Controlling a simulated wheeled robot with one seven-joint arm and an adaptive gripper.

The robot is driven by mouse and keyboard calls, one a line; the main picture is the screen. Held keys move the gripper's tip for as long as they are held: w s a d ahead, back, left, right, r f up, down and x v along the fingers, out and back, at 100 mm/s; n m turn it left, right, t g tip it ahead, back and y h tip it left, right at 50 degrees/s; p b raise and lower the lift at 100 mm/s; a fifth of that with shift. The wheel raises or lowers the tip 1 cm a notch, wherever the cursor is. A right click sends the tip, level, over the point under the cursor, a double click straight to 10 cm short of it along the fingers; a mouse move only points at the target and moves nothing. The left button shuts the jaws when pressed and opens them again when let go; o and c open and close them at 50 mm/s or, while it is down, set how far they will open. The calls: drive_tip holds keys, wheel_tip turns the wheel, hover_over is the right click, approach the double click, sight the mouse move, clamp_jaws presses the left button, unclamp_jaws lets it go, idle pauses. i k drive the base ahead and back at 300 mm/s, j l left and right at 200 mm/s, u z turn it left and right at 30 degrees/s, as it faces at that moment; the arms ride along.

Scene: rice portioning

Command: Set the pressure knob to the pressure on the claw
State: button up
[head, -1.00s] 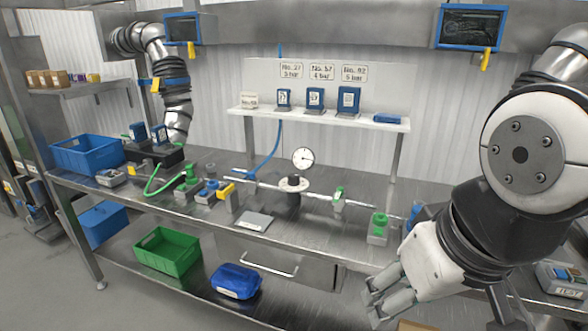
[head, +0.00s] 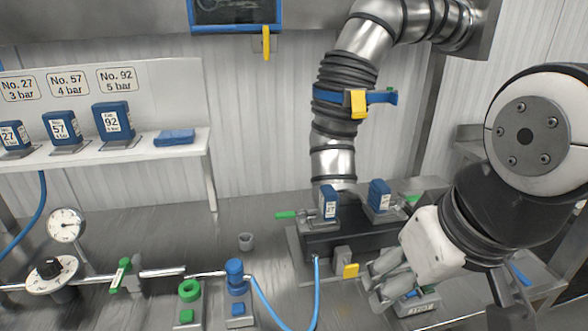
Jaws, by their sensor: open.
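The pressure knob (head: 52,268) is a black knob on a white dial disc on the pipe at the lower left. A round gauge (head: 67,225) stands behind it. Signs on the back panel read No. 27, 3 bar (head: 18,88), No. 57, 4 bar (head: 68,84) and No. 92, 5 bar (head: 116,79). On a black station (head: 345,241) at the right, one blue block (head: 328,202) has a label that looks like 27. A second blue block (head: 380,194) has an unreadable label. My gripper (head: 370,287) is open and empty at the lower right, far from the knob.
Blue blocks 27 (head: 13,135), 57 (head: 61,127) and 92 (head: 114,121) stand on the shelf. A ribbed duct (head: 345,85) hangs over the station.

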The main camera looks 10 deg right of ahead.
sight(49, 267)
drive_tip(key=i+j+u, duration=0.35)
drive_tip(key=j, duration=0.2)
drive_tip(key=i+j+u, duration=0.35)
drive_tip(key=i+j, duration=0.05)
drive_tip(key=j, duration=0.1)
